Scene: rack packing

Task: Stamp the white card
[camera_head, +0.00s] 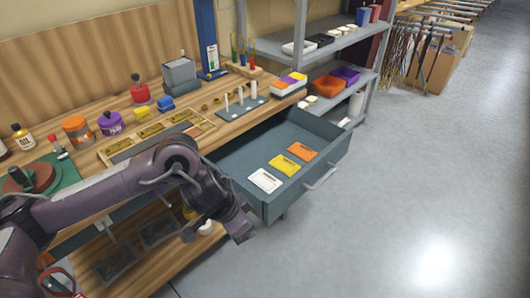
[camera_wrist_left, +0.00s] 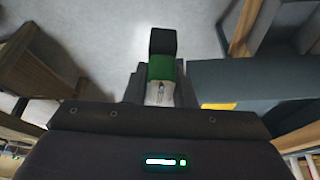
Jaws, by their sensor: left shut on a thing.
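The white card (camera_head: 265,180) lies flat in the open blue-grey drawer (camera_head: 262,206), at its near left corner. My left gripper (camera_head: 240,226) is just outside the drawer's front left corner, below and left of the white card and apart from it. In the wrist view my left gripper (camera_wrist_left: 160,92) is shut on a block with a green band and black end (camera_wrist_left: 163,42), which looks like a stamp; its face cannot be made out. In the head view the held block is hard to tell from the dark gripper. My right gripper is not in view.
A yellow card (camera_head: 285,165) and an orange card (camera_head: 303,152) lie in the drawer beside the white one. The drawer handle (camera_head: 321,178) sticks out in front. The workbench (camera_head: 232,130) holds bottles, trays and a peg block. Open floor (camera_head: 400,200) lies to the right.

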